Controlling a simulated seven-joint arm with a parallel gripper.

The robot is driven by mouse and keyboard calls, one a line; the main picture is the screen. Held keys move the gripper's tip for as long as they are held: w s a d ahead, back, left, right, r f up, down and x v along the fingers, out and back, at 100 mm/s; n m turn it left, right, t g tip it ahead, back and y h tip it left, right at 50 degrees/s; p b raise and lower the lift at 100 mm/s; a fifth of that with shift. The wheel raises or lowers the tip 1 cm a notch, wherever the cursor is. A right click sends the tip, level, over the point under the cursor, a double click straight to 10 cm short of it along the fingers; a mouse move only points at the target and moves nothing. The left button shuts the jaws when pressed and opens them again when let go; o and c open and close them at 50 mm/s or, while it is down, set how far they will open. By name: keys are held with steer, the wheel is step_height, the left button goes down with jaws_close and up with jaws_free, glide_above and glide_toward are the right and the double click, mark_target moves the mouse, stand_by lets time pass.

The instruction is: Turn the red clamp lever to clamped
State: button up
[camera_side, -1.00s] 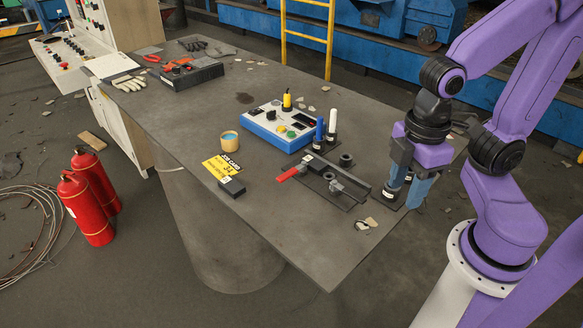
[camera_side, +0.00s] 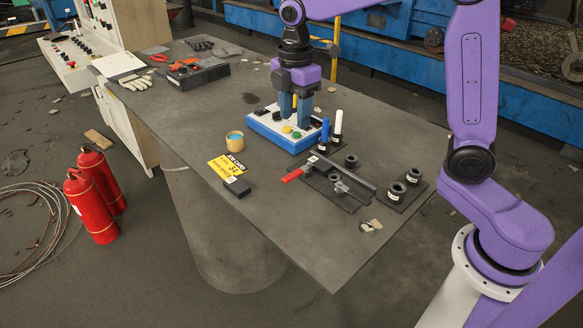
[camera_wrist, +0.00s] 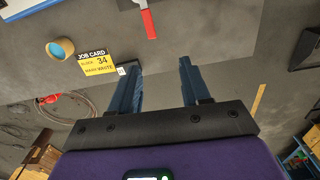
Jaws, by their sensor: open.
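The red clamp lever (camera_side: 297,174) sticks out to the left of a dark clamp fixture (camera_side: 350,178) on the bench, pointing toward the front left. The red lever also shows in the wrist view (camera_wrist: 148,22) at the top, ahead of my fingers. My gripper (camera_side: 294,117) points down with fingers apart, over the control box behind and left of the fixture. It is well apart from the lever. In the wrist view my gripper (camera_wrist: 160,63) is open with nothing between the fingers. Whether the fingertips touch the box I cannot tell.
The blue and white control box (camera_side: 268,131) stands under my gripper. A blue marker (camera_side: 325,131) and a white marker (camera_side: 338,123) stand upright beside it. Dark rings (camera_side: 413,176) sit on a plate at right.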

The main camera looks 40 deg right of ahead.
mark_target(292, 175)
steer(key=f, duration=0.5)
steer(key=w+f, duration=0.1)
steer(key=f, duration=0.5)
steer(key=w+d+f, duration=0.1)
steer(key=f, duration=0.5)
steer(key=shift+w+f, duration=0.1)
steer(key=shift+f, duration=0.1)
steer(key=shift+c, duration=0.3)
jaws_close()
